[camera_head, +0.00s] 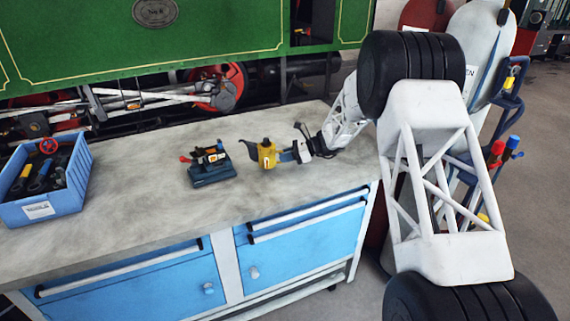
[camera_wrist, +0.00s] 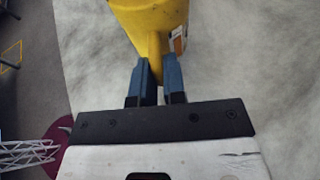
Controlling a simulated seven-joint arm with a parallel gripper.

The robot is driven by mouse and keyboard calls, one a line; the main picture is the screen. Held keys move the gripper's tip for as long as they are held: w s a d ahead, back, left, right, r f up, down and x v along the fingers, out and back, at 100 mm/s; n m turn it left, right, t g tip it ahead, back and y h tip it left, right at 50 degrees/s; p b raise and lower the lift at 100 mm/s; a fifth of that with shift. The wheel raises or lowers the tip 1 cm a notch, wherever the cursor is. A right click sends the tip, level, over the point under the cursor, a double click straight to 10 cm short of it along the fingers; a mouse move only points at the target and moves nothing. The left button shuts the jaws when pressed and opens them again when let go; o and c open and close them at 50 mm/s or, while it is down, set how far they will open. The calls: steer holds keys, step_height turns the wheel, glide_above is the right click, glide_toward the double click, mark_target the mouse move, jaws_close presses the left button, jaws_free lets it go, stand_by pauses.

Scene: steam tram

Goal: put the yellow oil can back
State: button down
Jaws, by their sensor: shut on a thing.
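The yellow oil can (camera_head: 267,154) is upright in the head view, at or just above the grey worktop; I cannot tell whether it touches. It also shows in the wrist view (camera_wrist: 152,20), cut off by the top edge. My gripper (camera_head: 287,155) reaches in from the right and is shut on the can's narrow yellow rear part. In the wrist view the two blue fingers (camera_wrist: 157,82) stand on either side of that part. The can's far side and base are hidden in the wrist view.
A dark blue holder (camera_head: 213,176) with small tools stands just left of the can. A blue crate (camera_head: 70,190) of tools is at the far left. The worktop (camera_head: 130,215) is bare between them and along the front. The green tram (camera_head: 70,35) stands behind. Gas cylinders (camera_head: 475,45) are at the right.

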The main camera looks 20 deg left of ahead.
mark_target(285, 171)
steer(key=shift+w+a, duration=0.1)
steer(key=shift+w, duration=0.1)
steer(key=shift+f, duration=1.75)
steer(key=shift+f, duration=0.15)
steer(key=c, duration=1.2)
jaws_free()
steer(key=v, duration=1.2)
steer(key=shift+s, duration=0.1)
